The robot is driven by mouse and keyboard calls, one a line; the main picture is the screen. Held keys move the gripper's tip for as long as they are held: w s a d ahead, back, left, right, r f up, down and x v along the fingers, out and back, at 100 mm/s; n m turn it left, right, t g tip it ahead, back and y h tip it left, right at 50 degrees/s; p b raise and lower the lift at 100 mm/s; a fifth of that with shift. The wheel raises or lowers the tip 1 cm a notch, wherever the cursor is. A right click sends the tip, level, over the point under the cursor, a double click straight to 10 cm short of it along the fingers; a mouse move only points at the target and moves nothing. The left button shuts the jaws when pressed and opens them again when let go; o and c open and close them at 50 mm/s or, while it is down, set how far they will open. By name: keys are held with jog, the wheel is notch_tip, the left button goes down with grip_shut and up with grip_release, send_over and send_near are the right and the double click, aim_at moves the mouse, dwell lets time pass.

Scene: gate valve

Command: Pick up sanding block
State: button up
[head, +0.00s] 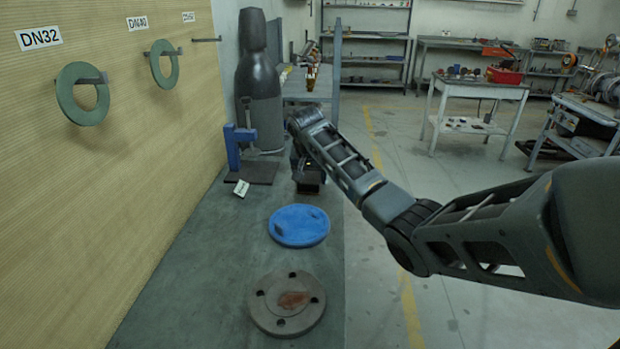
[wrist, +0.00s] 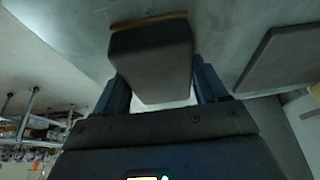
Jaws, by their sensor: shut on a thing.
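The sanding block (wrist: 150,62) is a dark grey block with a thin brown layer along its far edge in the wrist view. It sits between the two fingers of my gripper (wrist: 160,92), which is shut on it. In the head view my gripper (head: 308,172) is at the end of my arm, over the far part of the green-grey bench top. The block (head: 309,188) shows there as a small dark shape under the gripper. Whether it touches the bench is hard to tell.
A blue disc (head: 299,226) and a grey flange (head: 287,303) with a rusty patch lie nearer on the bench (head: 190,270). Green rings (head: 82,93) hang on the left wall.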

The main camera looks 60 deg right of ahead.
aim_at(313, 174)
jog(key=r, duration=0.3)
jog(key=r+b, duration=0.1)
jog(key=shift+s+d+r, duration=0.2)
jog(key=shift+d+r, duration=0.15)
jog(key=shift+d, duration=0.05)
jog(key=s+d+r+b, duration=0.2)
jog(key=s+d+r, duration=0.4)
jog(key=s+d, duration=0.1)
jog(key=shift+d+r, duration=0.25)
jog(key=shift+d, duration=0.25)
jog(key=shift+s, duration=0.1)
